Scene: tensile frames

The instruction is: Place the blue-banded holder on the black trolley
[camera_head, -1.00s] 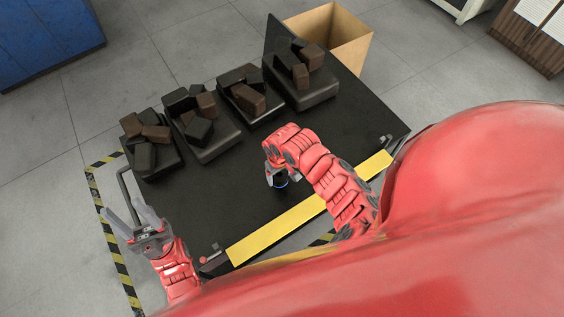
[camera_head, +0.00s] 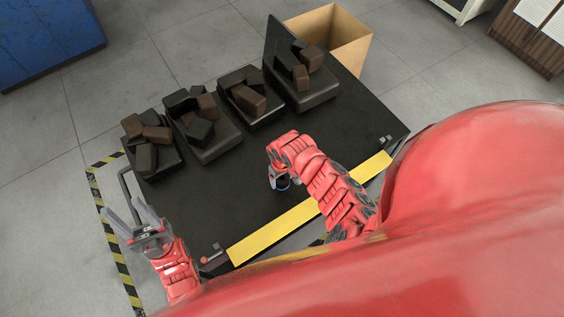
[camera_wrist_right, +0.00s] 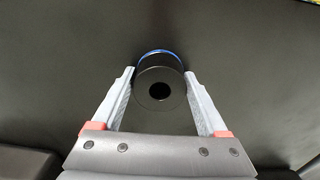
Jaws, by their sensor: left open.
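The blue-banded holder (camera_wrist_right: 160,88) is a short black cylinder with a dark hole in its near face and a blue band around its far end. In the wrist view it sits between the fingers of my right gripper (camera_wrist_right: 160,78), which appear to touch its sides. In the head view the holder (camera_head: 283,184) is upright, low over the front part of the black trolley (camera_head: 225,205), below my right gripper (camera_head: 280,178). I cannot tell whether its base touches the trolley top. My left gripper (camera_head: 136,222) is open and empty at the trolley's left edge.
Several black trays, such as the leftmost tray (camera_head: 157,170), hold dark blocks along the trolley's back. A yellow strip (camera_head: 300,215) marks its front edge. A cardboard box (camera_head: 340,35) stands behind. The trolley top around the holder is clear.

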